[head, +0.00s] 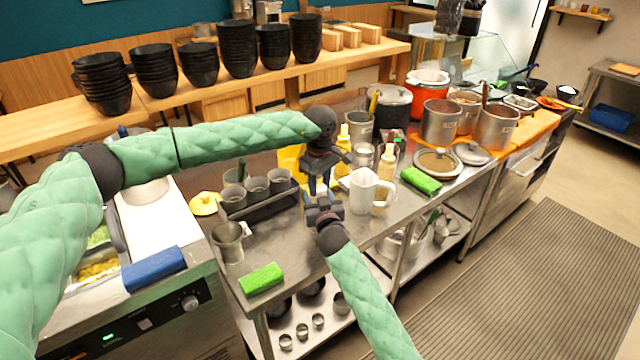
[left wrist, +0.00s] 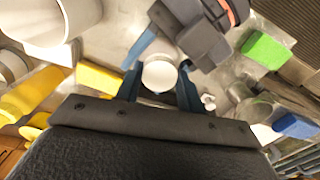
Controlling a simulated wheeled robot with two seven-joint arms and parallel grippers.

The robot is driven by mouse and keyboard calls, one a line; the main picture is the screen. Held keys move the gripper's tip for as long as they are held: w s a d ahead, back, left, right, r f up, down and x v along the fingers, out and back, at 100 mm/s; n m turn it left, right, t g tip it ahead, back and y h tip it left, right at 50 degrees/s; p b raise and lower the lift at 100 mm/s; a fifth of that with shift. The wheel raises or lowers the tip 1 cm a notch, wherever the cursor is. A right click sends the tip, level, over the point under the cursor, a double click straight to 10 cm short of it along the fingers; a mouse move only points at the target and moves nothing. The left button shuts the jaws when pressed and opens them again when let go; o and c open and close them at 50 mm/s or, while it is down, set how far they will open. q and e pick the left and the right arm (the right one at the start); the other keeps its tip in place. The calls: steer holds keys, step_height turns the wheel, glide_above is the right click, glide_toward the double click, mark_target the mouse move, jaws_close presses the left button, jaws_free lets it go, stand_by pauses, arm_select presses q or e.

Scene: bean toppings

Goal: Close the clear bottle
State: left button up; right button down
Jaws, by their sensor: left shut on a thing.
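My left gripper (head: 319,184) points down over the counter and is shut on a round white thing, likely a lid or cap (left wrist: 159,75). In the left wrist view this white top sits between the two blue fingers (left wrist: 159,84). My right gripper (head: 323,208) is just below and in front of the left one, close to it. It also shows at the top of the left wrist view (left wrist: 190,35), with a blue finger reaching toward the white top. Its jaw gap is not clear. The clear bottle's body cannot be made out; the grippers seem to cover it.
A white pitcher (head: 362,190) stands close on the right, with a cream squeeze bottle (head: 387,163) beyond it. A rack of metal cups (head: 257,188) is on the left. Green sponges (head: 261,279) lie near the counter's front edge. Metal pots (head: 440,122) stand farther right.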

arm_select(q)
steer(key=m, duration=0.4)
steer(key=shift+a, duration=0.15)
steer(key=m, duration=0.5)
steer(key=shift+w+m, duration=0.1)
steer(key=shift+m, duration=0.3)
steer(key=m, duration=0.5)
steer(key=shift+a, duration=0.15)
steer(key=m, duration=0.3)
steer(key=shift+w+r, duration=0.1)
steer(key=shift+r, duration=0.05)
steer(key=shift+m, duration=0.9)
steer(key=o, duration=0.9)
steer(key=shift+o, duration=0.2)
